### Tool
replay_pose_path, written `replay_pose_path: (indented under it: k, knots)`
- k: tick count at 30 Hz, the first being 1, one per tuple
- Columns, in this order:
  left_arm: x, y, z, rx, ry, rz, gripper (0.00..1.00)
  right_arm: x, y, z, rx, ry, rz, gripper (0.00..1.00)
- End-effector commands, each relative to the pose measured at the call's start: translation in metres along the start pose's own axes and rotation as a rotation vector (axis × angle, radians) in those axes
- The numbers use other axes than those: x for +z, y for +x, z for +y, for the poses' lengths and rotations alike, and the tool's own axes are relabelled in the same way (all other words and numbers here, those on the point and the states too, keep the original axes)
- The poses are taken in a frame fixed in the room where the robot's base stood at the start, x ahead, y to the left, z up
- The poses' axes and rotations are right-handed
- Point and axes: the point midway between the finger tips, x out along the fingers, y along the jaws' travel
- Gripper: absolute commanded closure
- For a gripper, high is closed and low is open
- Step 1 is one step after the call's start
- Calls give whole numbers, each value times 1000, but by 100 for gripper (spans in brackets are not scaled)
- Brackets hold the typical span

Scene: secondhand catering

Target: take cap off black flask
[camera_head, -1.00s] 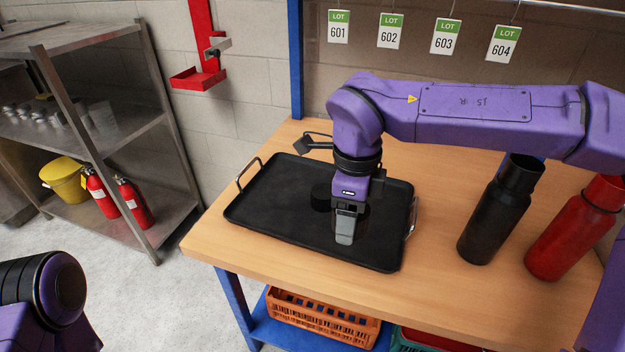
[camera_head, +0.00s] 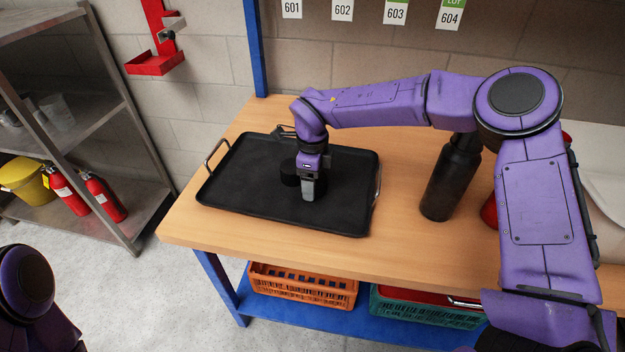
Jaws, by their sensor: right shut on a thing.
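The black flask (camera_head: 450,182) stands upright on the wooden table, right of the tray; my right arm partly covers its top. My right gripper (camera_head: 308,188) points down over the black tray (camera_head: 250,152). It is shut on a dark round piece that looks like the black cap (camera_head: 289,180), low at the tray surface. The gripper hides part of the cap, and I cannot tell whether it touches the tray. My left gripper is out of view; only part of my left arm shows at lower left.
A red flask (camera_head: 489,211) stands right of the black one, mostly hidden behind my right arm. Orange (camera_head: 300,287) and green (camera_head: 415,307) crates sit on the shelf under the table (camera_head: 400,240). A metal rack with fire extinguishers (camera_head: 103,196) stands at left.

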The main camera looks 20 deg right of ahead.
Motion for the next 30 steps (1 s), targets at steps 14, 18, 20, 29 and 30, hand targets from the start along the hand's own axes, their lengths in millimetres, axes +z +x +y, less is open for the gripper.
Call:
replay_pose_path:
  k: [14,18,20,29,30]
  knots:
    - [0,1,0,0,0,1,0,0,6,1,0,0,-1,9]
    - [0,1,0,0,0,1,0,0,6,1,1,0,-1,7]
    - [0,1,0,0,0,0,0,0,6,1,1,0,0,7]
    - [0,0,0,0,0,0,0,0,-6,0,-2,0,-2,7]
    - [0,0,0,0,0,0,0,1,-14,0,-3,0,-3,7]
